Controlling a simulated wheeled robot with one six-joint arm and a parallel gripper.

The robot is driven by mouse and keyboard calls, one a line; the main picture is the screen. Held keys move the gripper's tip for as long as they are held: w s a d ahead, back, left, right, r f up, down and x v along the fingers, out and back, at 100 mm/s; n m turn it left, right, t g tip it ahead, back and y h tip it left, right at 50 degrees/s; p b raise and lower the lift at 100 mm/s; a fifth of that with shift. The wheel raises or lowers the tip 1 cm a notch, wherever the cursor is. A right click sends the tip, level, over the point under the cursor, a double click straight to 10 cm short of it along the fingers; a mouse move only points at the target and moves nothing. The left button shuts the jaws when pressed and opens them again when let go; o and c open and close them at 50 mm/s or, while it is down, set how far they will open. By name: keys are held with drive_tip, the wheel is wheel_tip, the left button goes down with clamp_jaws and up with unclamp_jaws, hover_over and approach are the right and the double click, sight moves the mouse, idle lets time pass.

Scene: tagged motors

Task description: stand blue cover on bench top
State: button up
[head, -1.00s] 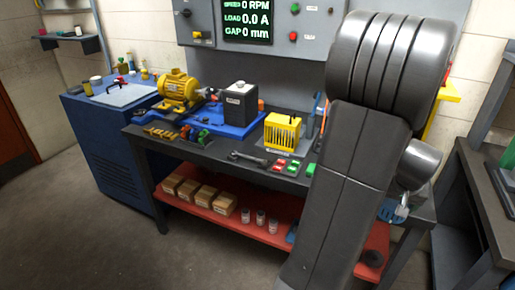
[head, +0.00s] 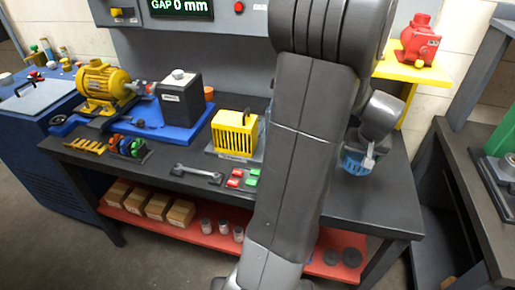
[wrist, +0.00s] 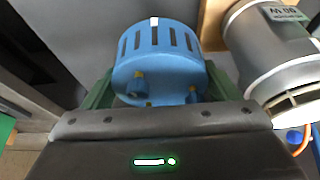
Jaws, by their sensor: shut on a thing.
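The blue cover (head: 356,163) is a round, slotted cap. In the wrist view the blue cover (wrist: 158,62) fills the space between the green fingers of my gripper (wrist: 157,88), which is shut on it. In the head view my gripper (head: 368,152) is mostly hidden by my arm; the cover shows below it, over the right part of the dark bench top (head: 335,205). I cannot tell whether the cover touches the bench top.
A yellow cage (head: 235,133), a wrench (head: 197,173) and small red and green blocks stand left of my arm. A yellow motor (head: 103,88) and grey box (head: 181,97) are farther left. A red motor (head: 420,40) stands on a yellow shelf. A grey motor (wrist: 272,52) is close right.

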drive_tip(key=shift+s+f, duration=0.1)
drive_tip(key=shift+s, duration=0.05)
wheel_tip(320, 180, down, 10)
drive_tip(key=shift+r+p, duration=0.15)
drive_tip(key=shift+p, duration=0.2)
drive_tip(key=shift+f, duration=0.25)
drive_tip(key=o, duration=0.9)
drive_tip(key=shift+r, duration=0.1)
drive_tip(key=shift+r, duration=0.4)
drive_tip(key=v, duration=1.1)
drive_tip(key=shift+s+r, duration=0.2)
drive_tip(key=shift+r, duration=0.05)
